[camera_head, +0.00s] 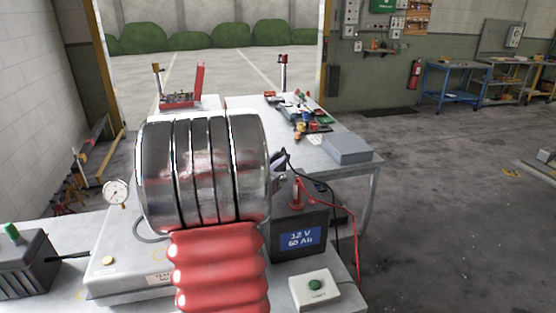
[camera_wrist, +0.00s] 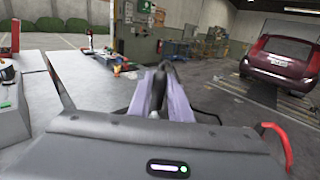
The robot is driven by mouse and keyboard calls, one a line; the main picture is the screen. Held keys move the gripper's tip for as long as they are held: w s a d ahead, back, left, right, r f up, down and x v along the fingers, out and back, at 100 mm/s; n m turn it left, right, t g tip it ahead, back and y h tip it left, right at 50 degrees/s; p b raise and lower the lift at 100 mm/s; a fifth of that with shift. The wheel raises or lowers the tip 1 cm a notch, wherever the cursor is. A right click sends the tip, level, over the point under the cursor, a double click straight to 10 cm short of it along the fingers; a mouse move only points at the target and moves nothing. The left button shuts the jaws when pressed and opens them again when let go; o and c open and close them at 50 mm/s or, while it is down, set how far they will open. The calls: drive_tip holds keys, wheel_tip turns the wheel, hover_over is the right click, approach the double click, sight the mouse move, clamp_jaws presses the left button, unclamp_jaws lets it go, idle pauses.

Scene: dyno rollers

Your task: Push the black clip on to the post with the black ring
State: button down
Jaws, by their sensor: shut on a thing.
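A dark battery (camera_head: 300,236) marked 12 V 60 Ah stands on the bench, just right of my arm in the head view. A red clip (camera_head: 297,194) stands on its top, with a red cable running off to the right. My gripper (camera_head: 279,160) is above the battery's back left, partly hidden by my arm. In the wrist view my gripper (camera_wrist: 163,75) has its purple fingers closed around a dark thing, which appears to be the black clip (camera_wrist: 171,76). A black cable (camera_head: 308,170) runs from near the gripper towards the battery. I cannot see the post with the black ring.
A box with a green button (camera_head: 315,288) stands in front of the battery. A grey box (camera_head: 347,149) and several tools (camera_head: 304,115) lie on the table behind. A round gauge (camera_head: 117,193) is on the left. Open floor lies to the right.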

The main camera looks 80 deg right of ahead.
drive_tip(key=shift+f, duration=0.95)
idle(1.8)
drive_tip(key=c, duration=1.5)
unclamp_jaws()
drive_tip(key=shift+c, duration=0.2)
drive_tip(key=shift+a, duration=0.15)
drive_tip(key=v, duration=1.3)
drive_tip(key=shift+a, duration=0.25)
drive_tip(key=shift+w, duration=0.15)
